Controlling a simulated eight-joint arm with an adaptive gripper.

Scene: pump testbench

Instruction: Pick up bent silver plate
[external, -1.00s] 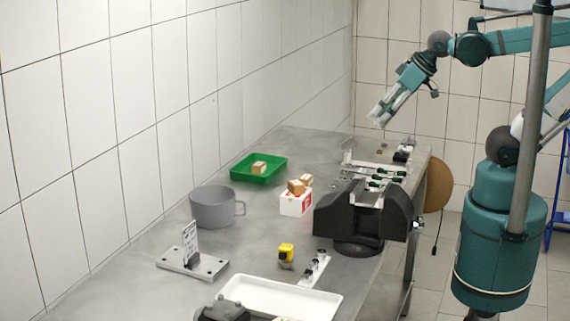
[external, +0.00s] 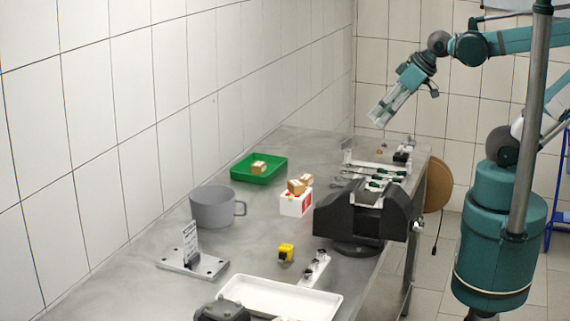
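A silver plate (external: 208,267) with holes lies on the near left of the steel table, with an upright part (external: 190,238) standing from it. It looks like the bent silver plate, though I cannot tell the bend clearly at this size. My gripper (external: 377,121) hangs in the air above the far right end of the table, pointing down and left. It is far from the plate and touches nothing on the table. Its fingers are too small and pale to show whether they are open or shut.
On the table (external: 150,292) stand a grey pot (external: 212,208), a green tray (external: 270,174), a white box (external: 295,205) with small brown boxes, a black vise (external: 335,218), a yellow item (external: 286,253) and a white tray (external: 300,302). A tiled wall runs along the left.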

